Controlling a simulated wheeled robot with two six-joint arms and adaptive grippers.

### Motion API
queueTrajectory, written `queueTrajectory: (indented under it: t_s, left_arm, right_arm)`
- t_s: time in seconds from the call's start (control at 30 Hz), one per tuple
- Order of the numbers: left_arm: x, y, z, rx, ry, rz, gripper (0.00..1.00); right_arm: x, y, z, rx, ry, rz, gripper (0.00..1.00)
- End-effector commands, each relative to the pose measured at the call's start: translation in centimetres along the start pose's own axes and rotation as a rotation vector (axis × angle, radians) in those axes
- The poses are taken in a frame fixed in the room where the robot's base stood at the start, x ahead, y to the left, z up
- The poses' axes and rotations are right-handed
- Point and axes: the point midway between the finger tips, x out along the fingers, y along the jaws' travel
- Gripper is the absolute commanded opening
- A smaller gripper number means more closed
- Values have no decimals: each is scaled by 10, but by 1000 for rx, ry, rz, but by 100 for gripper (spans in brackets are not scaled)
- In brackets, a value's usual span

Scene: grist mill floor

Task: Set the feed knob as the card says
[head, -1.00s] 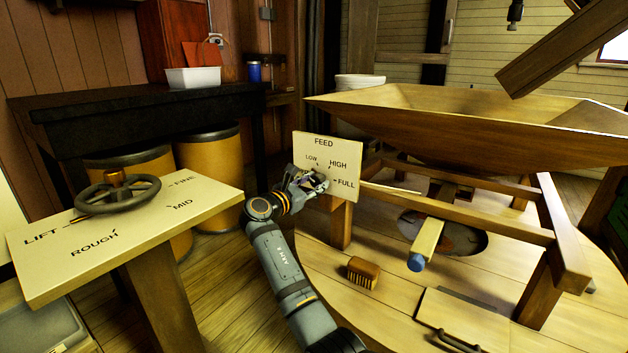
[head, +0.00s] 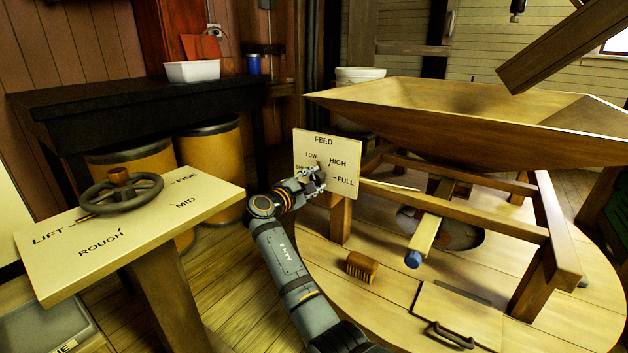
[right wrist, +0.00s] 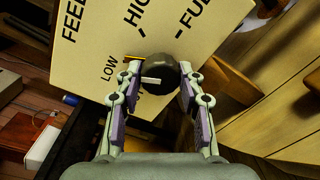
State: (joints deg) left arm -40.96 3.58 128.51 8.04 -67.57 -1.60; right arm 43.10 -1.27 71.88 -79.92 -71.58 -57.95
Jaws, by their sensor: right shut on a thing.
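The feed plate (head: 340,148) is a cream board marked FEED, LOW, HIGH and FULL; a further label at its left is partly covered. The dark round feed knob (right wrist: 163,72) sits on it, with a white pointer mark. In the right wrist view the mark points left, to the LOW side of the plate; its exact setting is unclear. My right gripper (head: 316,176) is at the plate, its two fingers (right wrist: 158,90) closed on the knob's sides. In the head view it hides most of the knob. No card with readable writing shows. My left gripper is not in view.
A handwheel (head: 121,192) stands on a lift board (head: 190,222) at left. The wooden hopper (head: 430,125) and its frame (head: 460,215) are right of the plate. A brush (head: 362,267) lies below. A black bench (head: 130,110) holds a white box (head: 192,72) and orange sheet (head: 203,50).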

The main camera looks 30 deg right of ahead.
Motion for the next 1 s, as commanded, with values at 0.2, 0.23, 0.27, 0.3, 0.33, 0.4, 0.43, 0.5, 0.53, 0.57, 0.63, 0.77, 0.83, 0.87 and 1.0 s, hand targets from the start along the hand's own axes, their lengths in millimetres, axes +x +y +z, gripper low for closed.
queueTrajectory:
  t_s: [0.2, 0.23, 0.27, 0.3, 0.33, 0.4, 0.43, 0.5, 0.53, 0.57, 0.63, 0.77, 0.83, 0.87, 1.0]
  left_arm:
    - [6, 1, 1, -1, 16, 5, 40]
    - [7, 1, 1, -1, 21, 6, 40]
    - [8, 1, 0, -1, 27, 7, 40]
    - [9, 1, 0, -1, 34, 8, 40]
    - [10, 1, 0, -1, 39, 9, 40]
    - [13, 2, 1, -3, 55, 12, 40]
    - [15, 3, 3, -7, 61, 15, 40]
    - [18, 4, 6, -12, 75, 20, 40]
    - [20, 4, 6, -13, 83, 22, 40]
    - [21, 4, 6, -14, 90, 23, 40]
    - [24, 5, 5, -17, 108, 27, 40]
    - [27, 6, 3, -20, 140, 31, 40]
    - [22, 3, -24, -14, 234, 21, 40]
    - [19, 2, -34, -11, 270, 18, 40]
    - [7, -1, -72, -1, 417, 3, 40]
  right_arm:
    - [0, -3, -2, 203, 8, -2, 7]
    - [0, -3, -2, 232, 9, -2, 7]
    - [0, -3, -2, 261, 10, -2, 7]
    - [0, -4, -2, 299, 11, -2, 7]
    - [0, -4, -2, 327, 12, -2, 7]
    - [0, -4, -2, 394, 14, -2, 7]
    - [0, -4, -2, 422, 15, -2, 7]
    - [0, -4, -2, 489, 18, -2, 7]
    - [0, -4, -2, 517, 18, -2, 7]
    - [0, -4, -2, 544, 19, -2, 7]
    - [0, -4, -2, 604, 21, -1, 7]
    - [0, -4, -2, 689, 23, -1, 7]
    - [0, -4, -2, 729, 25, -1, 7]
    - [0, -4, -2, 744, 25, -1, 7]
    - [0, -4, -2, 808, 27, -1, 7]
